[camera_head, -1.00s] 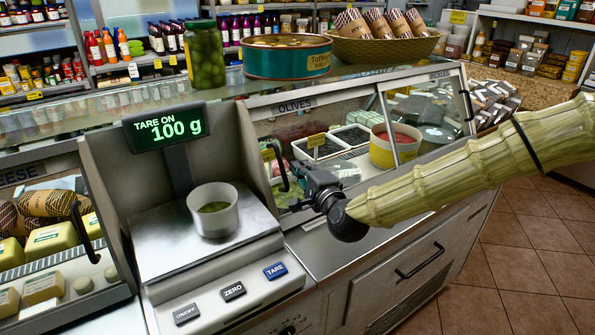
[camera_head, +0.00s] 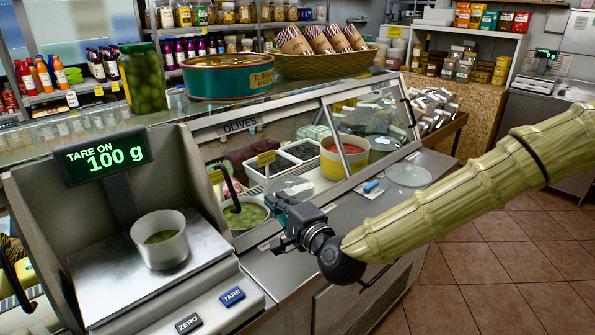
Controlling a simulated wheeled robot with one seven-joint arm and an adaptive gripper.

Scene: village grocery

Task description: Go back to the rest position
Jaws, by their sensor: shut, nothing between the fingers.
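My gripper (camera_head: 276,222) is at the end of my sleeved arm, to the right of the scale and above the counter's steel ledge. It is shut and empty, apart from everything I can make out. The scale display (camera_head: 107,156) reads "TARE ON 100 g".
The olive case (camera_head: 330,110) stands behind my gripper, with a tub of olives (camera_head: 246,214) near its opening. A blue marker-like item (camera_head: 371,186) and a clear round lid (camera_head: 408,174) lie on the ledge. Tiled floor (camera_head: 480,285) is free at right.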

